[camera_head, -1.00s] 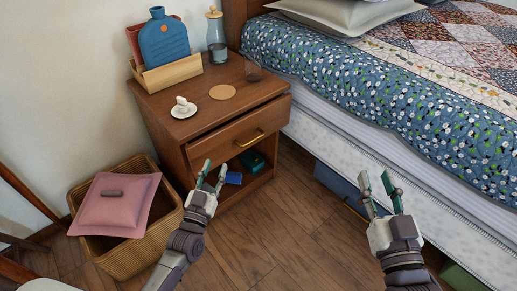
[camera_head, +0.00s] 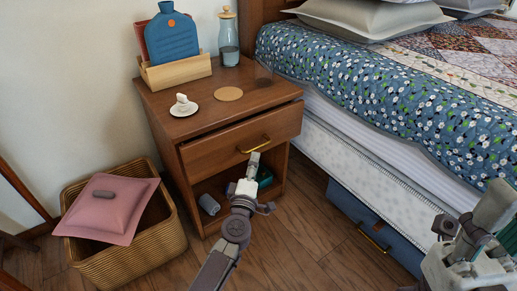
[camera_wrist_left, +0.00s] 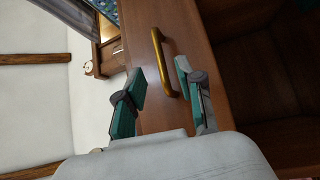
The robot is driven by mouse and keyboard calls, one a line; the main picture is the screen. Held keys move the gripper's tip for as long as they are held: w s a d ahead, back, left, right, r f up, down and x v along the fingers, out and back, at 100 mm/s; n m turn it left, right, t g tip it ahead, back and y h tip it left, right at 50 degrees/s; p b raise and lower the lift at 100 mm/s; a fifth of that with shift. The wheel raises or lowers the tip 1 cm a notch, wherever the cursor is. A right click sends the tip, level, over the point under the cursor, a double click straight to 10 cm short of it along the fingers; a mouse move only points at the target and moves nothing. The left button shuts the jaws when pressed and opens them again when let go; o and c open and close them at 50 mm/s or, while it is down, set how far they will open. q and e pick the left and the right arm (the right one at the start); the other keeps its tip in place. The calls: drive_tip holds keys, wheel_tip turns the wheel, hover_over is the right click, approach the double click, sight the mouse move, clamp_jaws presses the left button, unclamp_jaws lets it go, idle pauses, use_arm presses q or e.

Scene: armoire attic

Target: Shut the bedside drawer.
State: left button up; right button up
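The bedside drawer (camera_head: 215,152) stands slightly open, its wooden front jutting out below the nightstand top (camera_head: 165,101). Its brass handle (camera_head: 255,145) also shows in the left wrist view (camera_wrist_left: 160,62). My left gripper (camera_head: 250,168) is in front of the drawer, just below the handle in the head view. In the left wrist view my left gripper (camera_wrist_left: 160,78) is open, its fingers on either side of the handle's near end; contact cannot be told. My right gripper (camera_head: 478,225) is at the lower right, partly cut off, and its opening is unclear.
A cup on a saucer (camera_head: 184,110), a coaster (camera_head: 228,93), a glass bottle (camera_head: 228,45) and a wooden holder (camera_head: 175,73) stand on top. A wicker basket (camera_head: 150,245) with a pink cushion (camera_head: 108,210) is left. The bed (camera_head: 370,160) borders the right side.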

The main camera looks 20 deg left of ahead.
sight(258, 147)
use_arm(q)
drive_tip(key=w, duration=0.2)
drive_tip(key=w+b, duration=0.1)
drive_tip(key=w, duration=0.1)
drive_tip(key=w+r, duration=0.1)
drive_tip(key=w, duration=0.2)
drive_tip(key=shift+w+a, duration=0.1)
drive_tip(key=shift+a, duration=0.3)
clamp_jaws()
